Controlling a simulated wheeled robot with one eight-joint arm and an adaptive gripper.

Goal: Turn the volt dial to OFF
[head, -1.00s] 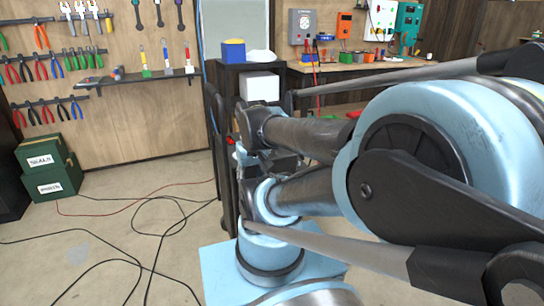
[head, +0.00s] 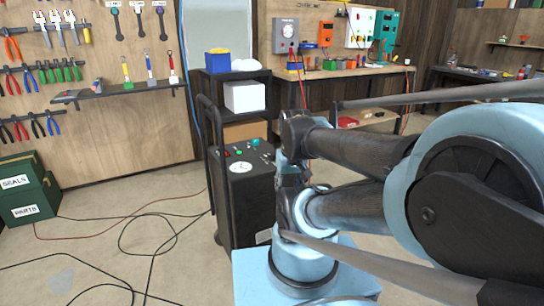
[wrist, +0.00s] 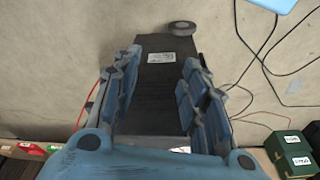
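A black cart (head: 243,200) stands left of my arm in the head view. Its sloping top carries a round white gauge (head: 240,167), red and green buttons and small knobs; I cannot tell which, if any, is the volt dial. The gripper is not clear in the head view.
The workbench (head: 350,70) runs along the back right. Cables lie on the floor at the left, near green boxes (head: 28,206). Open floor (head: 160,265) lies left of the cart.

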